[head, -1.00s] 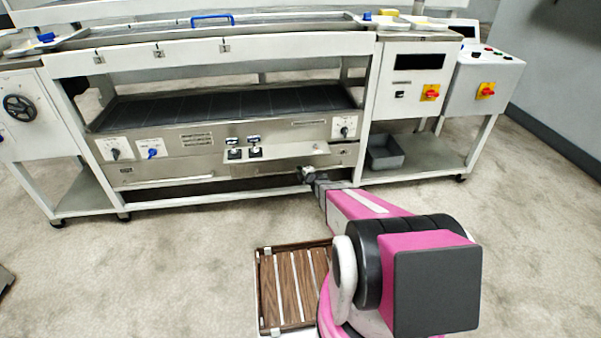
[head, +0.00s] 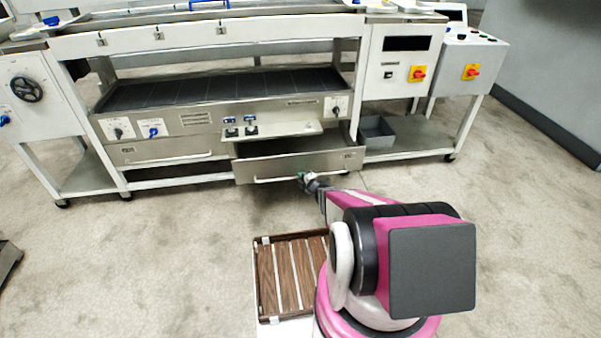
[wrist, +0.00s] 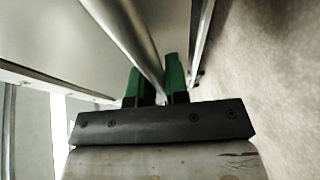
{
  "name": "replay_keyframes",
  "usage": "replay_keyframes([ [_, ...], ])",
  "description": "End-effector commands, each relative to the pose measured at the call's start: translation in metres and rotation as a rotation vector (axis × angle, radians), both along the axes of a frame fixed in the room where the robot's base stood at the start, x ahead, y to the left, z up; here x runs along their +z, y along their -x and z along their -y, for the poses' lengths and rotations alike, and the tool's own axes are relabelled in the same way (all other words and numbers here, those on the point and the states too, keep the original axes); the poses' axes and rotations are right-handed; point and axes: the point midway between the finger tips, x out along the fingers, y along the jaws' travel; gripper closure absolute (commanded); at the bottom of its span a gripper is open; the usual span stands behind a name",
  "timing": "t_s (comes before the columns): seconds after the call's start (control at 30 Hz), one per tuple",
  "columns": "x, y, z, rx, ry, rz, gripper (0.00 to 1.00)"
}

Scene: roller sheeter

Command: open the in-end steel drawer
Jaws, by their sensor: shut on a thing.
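A steel drawer (head: 290,165) at the right of the machine's lower front stands partly pulled out, and its inside shows below the machine's small shelf. A pale bar handle (head: 270,180) runs along its front. My gripper (head: 304,178) is at this handle, right of its middle. In the wrist view, the green fingers of my gripper (wrist: 160,85) are shut on the bar handle (wrist: 125,30), which runs between them. The closed steel drawer (head: 150,152) to the left stays flush with the machine's front. I cannot read the drawer labels.
A grey bin (head: 377,135) sits on the lower shelf just right of the drawer. A slatted wooden rack (head: 285,275) lies near my base. A dark object (head: 8,262) stands at the left edge.

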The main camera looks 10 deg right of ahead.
Motion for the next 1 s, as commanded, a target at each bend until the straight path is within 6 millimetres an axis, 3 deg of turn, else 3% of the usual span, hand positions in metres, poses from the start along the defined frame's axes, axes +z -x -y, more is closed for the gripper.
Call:
replay_keyframes([
  [0.47,-0.0003,0.0064,0.0005,-0.002,0.0,0.0,1.0],
  [0.5,-0.0004,0.0064,0.0005,-0.002,0.0,0.0,0.79],
  [0.57,-0.0003,0.0064,0.0005,-0.001,0.0,0.0,0.6],
  [1.0,0.0009,0.0065,-0.0005,-0.001,0.0,0.0,0.6],
])
